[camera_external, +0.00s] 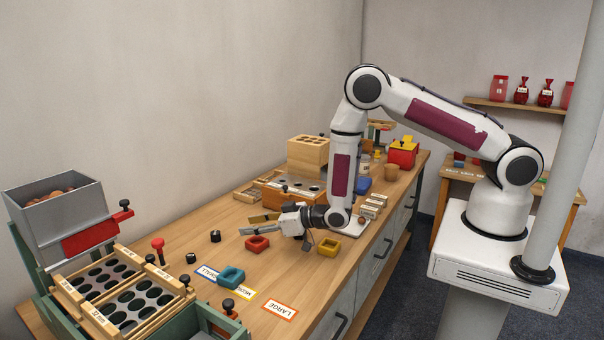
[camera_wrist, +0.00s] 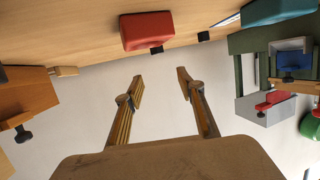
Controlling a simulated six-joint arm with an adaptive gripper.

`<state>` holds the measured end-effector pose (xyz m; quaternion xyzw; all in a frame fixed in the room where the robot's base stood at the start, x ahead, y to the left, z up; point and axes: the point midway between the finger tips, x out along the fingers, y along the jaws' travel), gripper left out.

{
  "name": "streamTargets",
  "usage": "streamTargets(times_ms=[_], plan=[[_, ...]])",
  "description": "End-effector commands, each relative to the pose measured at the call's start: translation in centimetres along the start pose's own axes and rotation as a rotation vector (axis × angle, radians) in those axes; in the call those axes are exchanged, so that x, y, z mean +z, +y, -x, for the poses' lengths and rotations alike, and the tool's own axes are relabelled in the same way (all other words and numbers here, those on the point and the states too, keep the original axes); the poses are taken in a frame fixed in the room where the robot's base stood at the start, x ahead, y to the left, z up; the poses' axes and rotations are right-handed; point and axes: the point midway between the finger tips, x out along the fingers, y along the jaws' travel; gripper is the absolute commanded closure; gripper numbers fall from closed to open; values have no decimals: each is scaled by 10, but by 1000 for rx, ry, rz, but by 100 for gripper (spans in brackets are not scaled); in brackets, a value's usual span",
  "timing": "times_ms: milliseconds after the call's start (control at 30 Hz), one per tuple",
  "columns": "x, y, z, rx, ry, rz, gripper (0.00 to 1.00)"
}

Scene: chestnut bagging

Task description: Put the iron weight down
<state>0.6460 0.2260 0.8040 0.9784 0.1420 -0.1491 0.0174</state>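My gripper (camera_external: 254,224) is low over the middle of the table, pointing left. In the wrist view its two fingers (camera_wrist: 160,84) are apart, with only pale wall between them and nothing held. Two small dark cylinders stand on the table to the left of my gripper: a larger one (camera_external: 215,237) and a smaller one (camera_external: 190,258). Either may be the iron weight; I cannot tell which. Both are apart from my fingers. A red block with a hollow top (camera_external: 257,244) sits just below my fingers; a red block (camera_wrist: 147,30) also shows in the wrist view.
A yellow block (camera_external: 328,247) and a teal block (camera_external: 231,275) sit on the table, near a LARGE label (camera_external: 280,309). A grey hopper (camera_external: 58,228) and wooden sorting trays (camera_external: 115,266) fill the left end. Wooden boxes (camera_external: 308,152) stand behind my gripper.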

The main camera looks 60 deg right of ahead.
Motion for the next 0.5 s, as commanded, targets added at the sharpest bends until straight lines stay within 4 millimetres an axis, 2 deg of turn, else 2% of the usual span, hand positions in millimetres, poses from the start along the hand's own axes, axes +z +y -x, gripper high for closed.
streamTargets(times_ms=[200, 500], plan=[[0, 0, 15, 0, -1, 0, 61], [0, 0, 20, 0, -1, 0, 61]])
